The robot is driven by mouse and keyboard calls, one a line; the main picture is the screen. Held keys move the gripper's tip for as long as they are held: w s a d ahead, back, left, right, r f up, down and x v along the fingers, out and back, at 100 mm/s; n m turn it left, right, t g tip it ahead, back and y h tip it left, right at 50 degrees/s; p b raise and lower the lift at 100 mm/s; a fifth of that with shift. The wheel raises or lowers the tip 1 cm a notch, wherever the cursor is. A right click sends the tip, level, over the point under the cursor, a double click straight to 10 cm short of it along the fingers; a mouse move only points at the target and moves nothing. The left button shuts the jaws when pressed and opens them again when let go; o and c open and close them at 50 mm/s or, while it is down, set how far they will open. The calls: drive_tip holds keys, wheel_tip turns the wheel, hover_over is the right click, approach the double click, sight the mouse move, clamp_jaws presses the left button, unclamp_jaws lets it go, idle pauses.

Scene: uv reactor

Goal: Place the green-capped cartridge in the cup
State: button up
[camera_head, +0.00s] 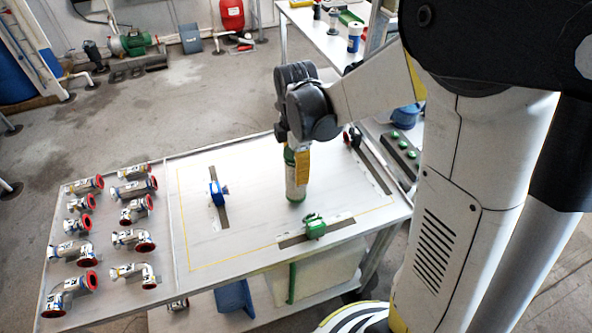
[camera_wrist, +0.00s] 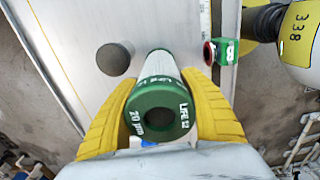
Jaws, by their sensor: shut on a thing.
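The green-capped cartridge (camera_head: 297,176) is a white cylinder with a green ring at its lower end, held roughly upright over the outlined area of the table. In the wrist view its green cap (camera_wrist: 158,114), with white lettering and a dark centre hole, faces the camera. My gripper (camera_wrist: 160,118) is shut on it, with a yellow finger on each side. In the head view my gripper (camera_head: 299,152) is partly hidden by my wrist. I cannot tell whether the lower end touches the table. I cannot make out a cup for certain; a dark grey round piece (camera_wrist: 115,58) lies beside the cartridge.
The table (camera_head: 240,232) carries a blue clamp (camera_head: 218,190) left of the cartridge and a green clamp (camera_head: 315,227) in front. Several pipe fittings with red ends (camera_head: 132,240) fill its left part. A strip with green buttons (camera_head: 402,152) is at the right.

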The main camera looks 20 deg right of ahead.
drive_tip(key=d+r+p, duration=0.4)
drive_tip(key=d+r, duration=0.5)
drive_tip(key=d, duration=0.2)
drive_tip(key=shift+w+d+r+p, duration=0.15)
drive_tip(key=shift+w+d+p, duration=0.05)
drive_tip(key=shift+d+p, duration=0.15)
